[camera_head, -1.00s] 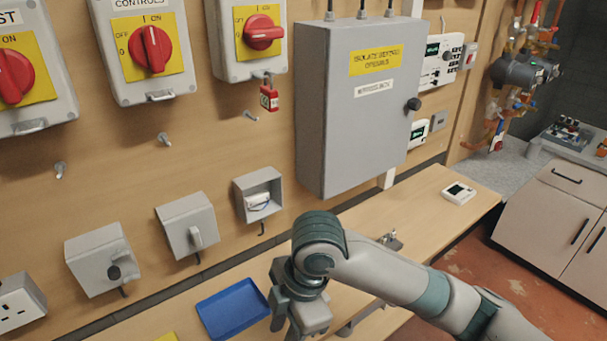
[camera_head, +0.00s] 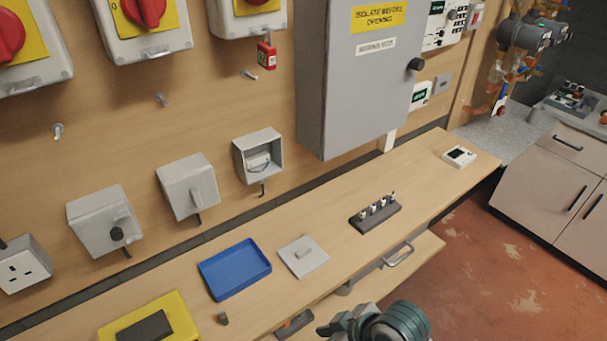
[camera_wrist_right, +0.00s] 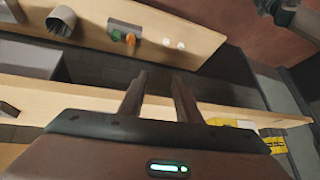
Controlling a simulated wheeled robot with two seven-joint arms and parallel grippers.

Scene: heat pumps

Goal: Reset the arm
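My right arm (camera_head: 400,322) shows only in part at the bottom edge of the head view, in front of the bench and low down. Its fingers cannot be made out there. In the right wrist view my right gripper (camera_wrist_right: 160,82) has its two fingers apart with nothing between them, so it is open and empty. My left gripper is in neither view.
A wooden bench (camera_head: 340,235) holds a blue tray (camera_head: 234,270), a grey switch plate (camera_head: 303,256), a dark terminal block (camera_head: 375,212), a yellow-and-black item (camera_head: 150,322) and a white device (camera_head: 459,156). A grey cabinet (camera_head: 350,90) hangs above. Red floor (camera_head: 500,260) is clear at right.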

